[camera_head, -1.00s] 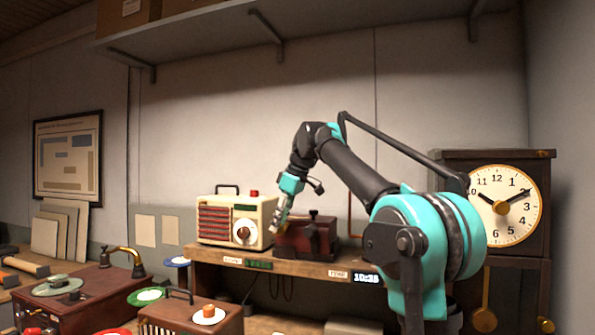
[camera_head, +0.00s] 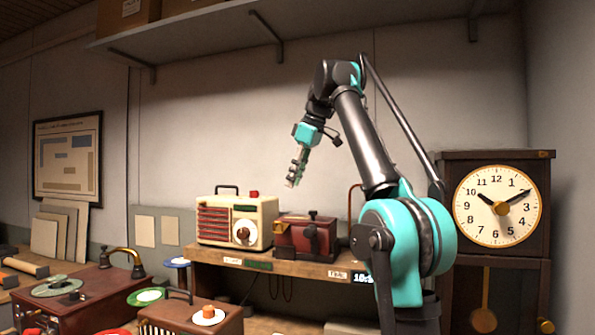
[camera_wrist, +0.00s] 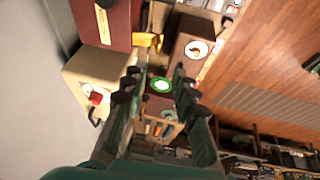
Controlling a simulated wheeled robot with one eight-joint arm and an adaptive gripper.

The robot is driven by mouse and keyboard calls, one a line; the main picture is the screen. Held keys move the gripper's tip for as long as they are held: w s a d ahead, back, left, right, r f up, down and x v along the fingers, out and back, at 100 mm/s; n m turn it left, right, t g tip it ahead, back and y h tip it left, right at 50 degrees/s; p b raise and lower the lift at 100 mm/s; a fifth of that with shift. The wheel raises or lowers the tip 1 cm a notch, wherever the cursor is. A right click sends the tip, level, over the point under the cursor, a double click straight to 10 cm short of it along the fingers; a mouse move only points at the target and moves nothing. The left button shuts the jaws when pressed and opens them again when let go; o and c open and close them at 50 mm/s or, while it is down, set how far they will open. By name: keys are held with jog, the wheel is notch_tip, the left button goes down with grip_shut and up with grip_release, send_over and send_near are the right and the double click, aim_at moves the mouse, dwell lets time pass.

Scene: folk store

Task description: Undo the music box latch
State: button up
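The music box seems to be the dark red box (camera_head: 293,238) on the wooden shelf, just right of the cream radio (camera_head: 237,222). Dark fittings (camera_head: 312,232) show on its front and top; whether the latch is fastened is too small to tell. My gripper (camera_head: 290,182) hangs above the box and radio, apart from both. In the wrist view my gripper (camera_wrist: 158,80) is open, with nothing between its fingers. The red box (camera_wrist: 108,22) is at the upper left there, with a brass-coloured piece (camera_wrist: 148,40) near its right side.
A pendulum clock (camera_head: 497,205) stands at the right. A record player (camera_head: 80,300) and coloured discs (camera_head: 147,296) lie at lower left. A wall shelf (camera_head: 210,35) is overhead. The air around my gripper is clear.

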jog(key=shift+v, duration=1.1)
